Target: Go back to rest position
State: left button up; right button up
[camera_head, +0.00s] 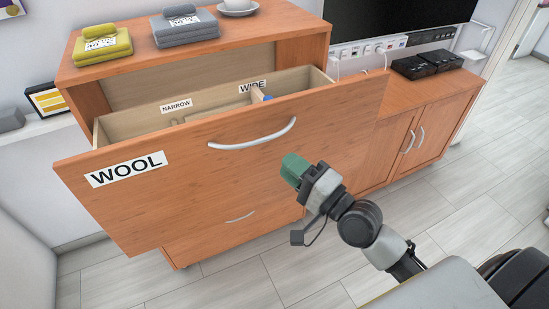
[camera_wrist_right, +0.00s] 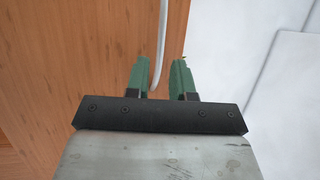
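My right gripper (camera_head: 295,170) is in front of the open wooden drawer (camera_head: 225,165), below and right of its curved handle (camera_head: 252,134). In the right wrist view its two green fingers (camera_wrist_right: 163,80) stand apart with nothing held between them. The grey handle (camera_wrist_right: 161,40) shows beyond the fingertips there. In the head view the gripper appears apart from the handle. My left gripper does not show in either view.
The pulled-out drawer carries a WOOL label (camera_head: 126,168) and has compartments labelled NARROW and WIDE. Folded yellow cloth (camera_head: 102,46) and grey cloth (camera_head: 184,27) lie on the cabinet top. A lower cabinet (camera_head: 430,125) stands right. Tiled floor (camera_head: 480,170) is clear at right.

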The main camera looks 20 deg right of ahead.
jog(key=shift+s+d, duration=0.25)
jog(key=shift+s, duration=0.3)
jog(key=shift+f, duration=0.1)
jog(key=w+d+f+n+g+h, duration=0.1)
jog(key=d+f+g+h, duration=0.1)
jog(key=f, duration=0.9)
jog(key=w+d+f+n+g+h, duration=0.1)
jog(key=d+f+h, duration=0.2)
jog(key=f, duration=0.7)
jog(key=s+d+f+n+g+h, duration=0.1)
jog(key=s+f+n+g+h, duration=0.3)
jog(key=f, duration=1.4)
jog(key=s+a+f+n+g, duration=0.1)
jog(key=s+f+n+g, duration=0.2)
jog(key=s+f, duration=0.4)
jog(key=s+a+f+n+g, duration=0.1)
jog(key=s+f+n+g, duration=0.2)
jog(key=s+f, duration=0.4)
jog(key=s+a+f+n+g, duration=0.2)
jog(key=s+f+g, duration=0.2)
jog(key=s, duration=1.4)
notch_tip(320, 180, down, 4)
jog(key=shift+s+r+n+y, duration=0.25)
jog(key=shift+s+n+y, duration=0.05)
jog(key=shift+n, duration=0.1)
